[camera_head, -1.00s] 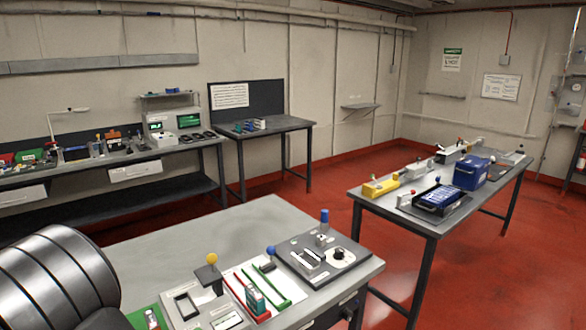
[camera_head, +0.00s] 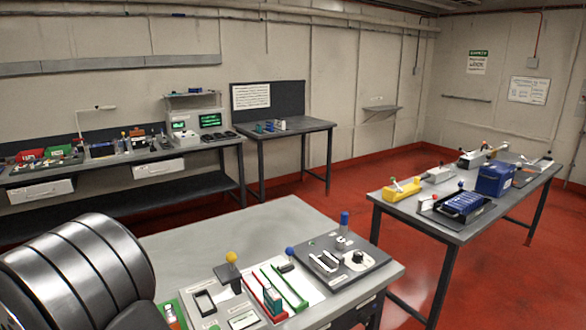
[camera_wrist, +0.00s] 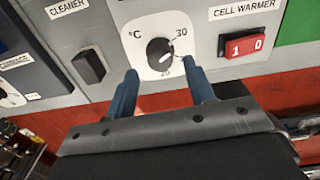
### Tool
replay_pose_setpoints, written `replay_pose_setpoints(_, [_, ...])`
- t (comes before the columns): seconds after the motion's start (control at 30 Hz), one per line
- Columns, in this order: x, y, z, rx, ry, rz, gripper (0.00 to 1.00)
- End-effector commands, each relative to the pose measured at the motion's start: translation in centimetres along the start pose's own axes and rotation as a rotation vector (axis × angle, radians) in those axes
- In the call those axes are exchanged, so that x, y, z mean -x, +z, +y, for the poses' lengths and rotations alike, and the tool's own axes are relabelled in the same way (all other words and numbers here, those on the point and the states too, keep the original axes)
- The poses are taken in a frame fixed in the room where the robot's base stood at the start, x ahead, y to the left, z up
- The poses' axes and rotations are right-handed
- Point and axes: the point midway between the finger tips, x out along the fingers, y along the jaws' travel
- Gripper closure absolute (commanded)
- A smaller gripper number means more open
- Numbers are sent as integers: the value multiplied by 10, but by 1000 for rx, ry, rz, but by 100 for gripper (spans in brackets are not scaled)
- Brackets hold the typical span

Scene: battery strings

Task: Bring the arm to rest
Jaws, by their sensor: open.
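My gripper (camera_wrist: 160,72) shows in the wrist view with two blue fingers spread apart and nothing clasped. Beyond the fingertips is a grey panel (camera_wrist: 205,60) with a black knob (camera_wrist: 160,52) on a white dial marked °C and 30. The knob appears between the fingertips; I cannot tell whether they touch it. A red rocker switch (camera_wrist: 249,46) marked 1 and 0 sits to the right under a "CELL WARMER" label (camera_wrist: 244,11). In the head view my gripper is out of sight; only my metallic arm link shows at the lower left.
The near bench (camera_head: 250,225) holds a grey fixture (camera_head: 375,268), a red and green rail set and small trays. A right table (camera_head: 450,231) carries a blue box (camera_head: 495,179) and devices. Benches with equipment line the back wall. Red floor (camera_head: 410,280) lies open between the tables.

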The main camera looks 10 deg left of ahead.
Motion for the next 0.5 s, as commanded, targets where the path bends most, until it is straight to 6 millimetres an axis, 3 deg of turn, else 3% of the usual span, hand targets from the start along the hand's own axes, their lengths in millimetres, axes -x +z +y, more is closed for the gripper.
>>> replay_pose_setpoints(0.27, [-3,0,0,0,-1,1,51])
replay_pose_setpoints(0.5, [-34,-1,0,0,-2,4,51])
